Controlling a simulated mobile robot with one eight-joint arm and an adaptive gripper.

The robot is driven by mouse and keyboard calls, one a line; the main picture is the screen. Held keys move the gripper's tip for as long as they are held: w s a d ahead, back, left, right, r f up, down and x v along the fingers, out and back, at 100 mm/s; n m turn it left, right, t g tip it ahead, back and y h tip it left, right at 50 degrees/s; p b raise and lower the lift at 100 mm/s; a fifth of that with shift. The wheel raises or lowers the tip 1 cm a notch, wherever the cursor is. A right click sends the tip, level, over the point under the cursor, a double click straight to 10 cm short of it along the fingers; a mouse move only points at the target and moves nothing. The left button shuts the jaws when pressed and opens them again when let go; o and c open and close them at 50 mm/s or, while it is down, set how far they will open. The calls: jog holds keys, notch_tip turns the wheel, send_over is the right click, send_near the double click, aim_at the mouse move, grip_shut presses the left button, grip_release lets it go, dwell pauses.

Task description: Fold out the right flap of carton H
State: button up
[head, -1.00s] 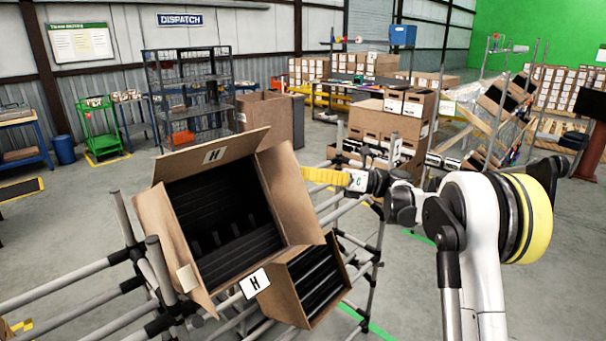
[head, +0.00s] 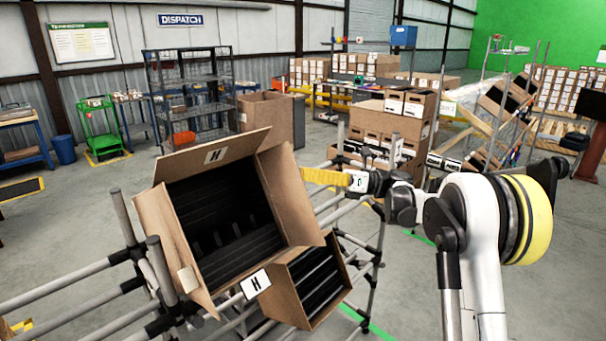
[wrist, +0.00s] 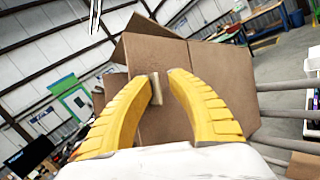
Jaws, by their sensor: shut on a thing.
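Carton H (head: 230,238) is a brown box tilted on a pipe rack, its dark ribbed inside showing. The right flap (head: 289,195) stands out at the opening's right side. My gripper (head: 306,174), with yellow fingers, is at the flap's outer face. In the wrist view its fingers (wrist: 161,74) are shut on the small pale tab (wrist: 156,89) of the brown flap (wrist: 185,100); the exact contact is partly hidden.
A smaller open carton (head: 312,285) sits against carton H at the lower right. The grey pipe rack (head: 75,283) spreads around both. Stacked cartons (head: 385,130) stand behind my arm. The floor at left is open.

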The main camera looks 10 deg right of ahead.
jog(key=s+d+f, duration=0.1)
jog(key=d+f, duration=0.1)
jog(key=d, duration=0.9)
jog(key=shift+s+d, duration=0.15)
jog(key=shift+d, duration=0.15)
